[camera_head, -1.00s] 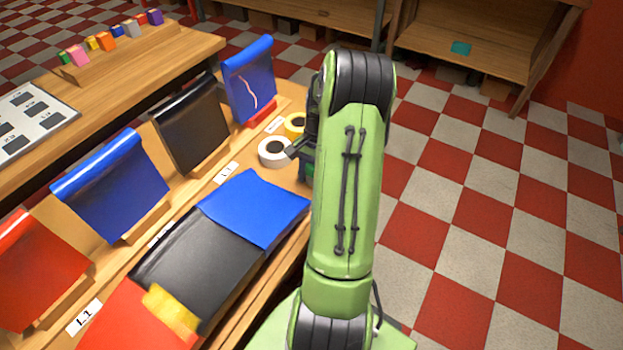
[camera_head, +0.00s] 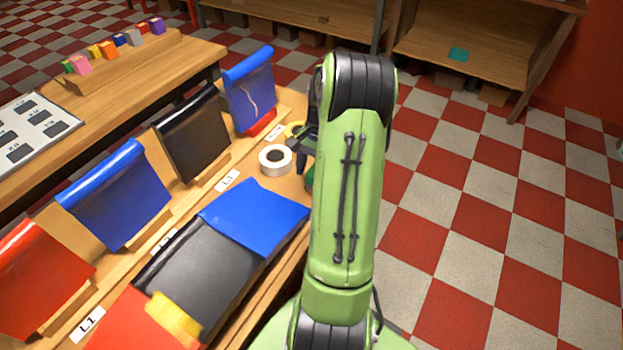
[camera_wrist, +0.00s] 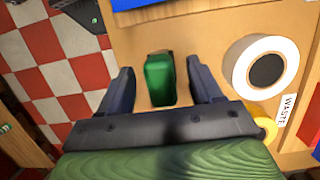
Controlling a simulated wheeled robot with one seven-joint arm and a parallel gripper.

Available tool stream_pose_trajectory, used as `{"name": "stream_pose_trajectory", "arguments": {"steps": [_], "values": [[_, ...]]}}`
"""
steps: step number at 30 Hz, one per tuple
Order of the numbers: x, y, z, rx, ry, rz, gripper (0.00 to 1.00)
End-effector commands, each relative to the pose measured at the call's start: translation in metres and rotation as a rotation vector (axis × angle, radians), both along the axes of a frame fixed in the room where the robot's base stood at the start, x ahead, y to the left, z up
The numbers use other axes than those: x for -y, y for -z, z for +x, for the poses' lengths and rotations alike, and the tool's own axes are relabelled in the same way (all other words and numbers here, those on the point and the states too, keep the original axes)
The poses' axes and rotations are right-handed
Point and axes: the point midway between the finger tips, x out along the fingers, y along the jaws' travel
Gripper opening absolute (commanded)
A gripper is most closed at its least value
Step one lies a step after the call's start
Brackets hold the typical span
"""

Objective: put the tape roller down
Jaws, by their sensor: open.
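A small green block-shaped object with dark edges, which I take to be the tape roller (camera_wrist: 160,80), stands on the wooden table top. In the wrist view it is between the two dark fingers of my gripper (camera_wrist: 160,73), with a gap on each side. My gripper is open and not holding it. In the head view only a green sliver of the roller (camera_head: 309,178) shows left of my arm, below my gripper (camera_head: 302,140); my arm hides the rest.
A white tape roll (camera_head: 275,161) lies on the table left of the roller; a yellow roll (camera_head: 295,130) is partly hidden behind my gripper. A "WASTE" label (camera_wrist: 286,115) is near them. Blue (camera_head: 255,212) and black sheets lie on the table. The table's edge is close to the roller.

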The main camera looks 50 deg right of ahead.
Motion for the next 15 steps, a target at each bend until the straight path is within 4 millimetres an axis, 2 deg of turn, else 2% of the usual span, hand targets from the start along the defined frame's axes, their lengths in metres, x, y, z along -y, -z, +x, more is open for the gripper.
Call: {"name": "stream_pose_trajectory", "arguments": {"steps": [1,6,10,15], "values": [[0.004,-0.020,0.000,0.002,0.001,-0.005,0.65],[0.013,-0.059,0.001,0.001,0.002,-0.002,0.65],[0.016,-0.073,0.001,0.000,0.001,-0.001,0.65],[0.017,-0.075,0.001,-0.001,0.001,0.001,0.65]]}}
